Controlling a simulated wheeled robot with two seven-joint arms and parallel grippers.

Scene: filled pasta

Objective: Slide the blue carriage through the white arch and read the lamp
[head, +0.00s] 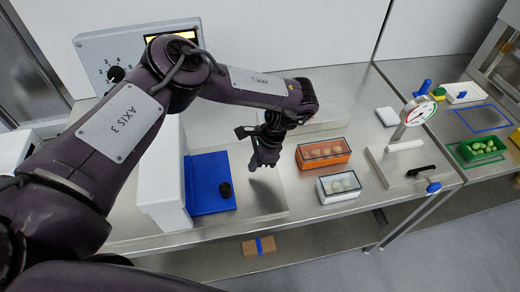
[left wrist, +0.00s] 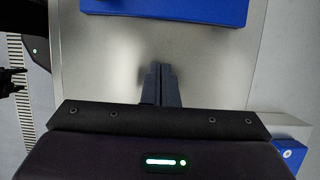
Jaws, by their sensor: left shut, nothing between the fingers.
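The blue carriage (head: 208,185) is a flat blue plate with a short black knob (head: 226,190) on top. It lies on the metal track plate, against the right side of the white arch (head: 163,180); my arm covers part of the arch. My left gripper (head: 262,165) is shut and empty, pointing down over the bare metal plate to the right of the carriage, apart from it. In the left wrist view the shut fingertips (left wrist: 161,72) point at bare metal, and a blue slab, seemingly the carriage (left wrist: 170,12), shows at the top edge. I cannot make out the lamp for certain.
A grey control box (head: 110,50) with a dial and a lit amber window (head: 172,37) stands at the back left. An orange bin (head: 323,153) and a white bin (head: 339,186) sit to the right of my gripper. A dial gauge (head: 417,112) stands farther right.

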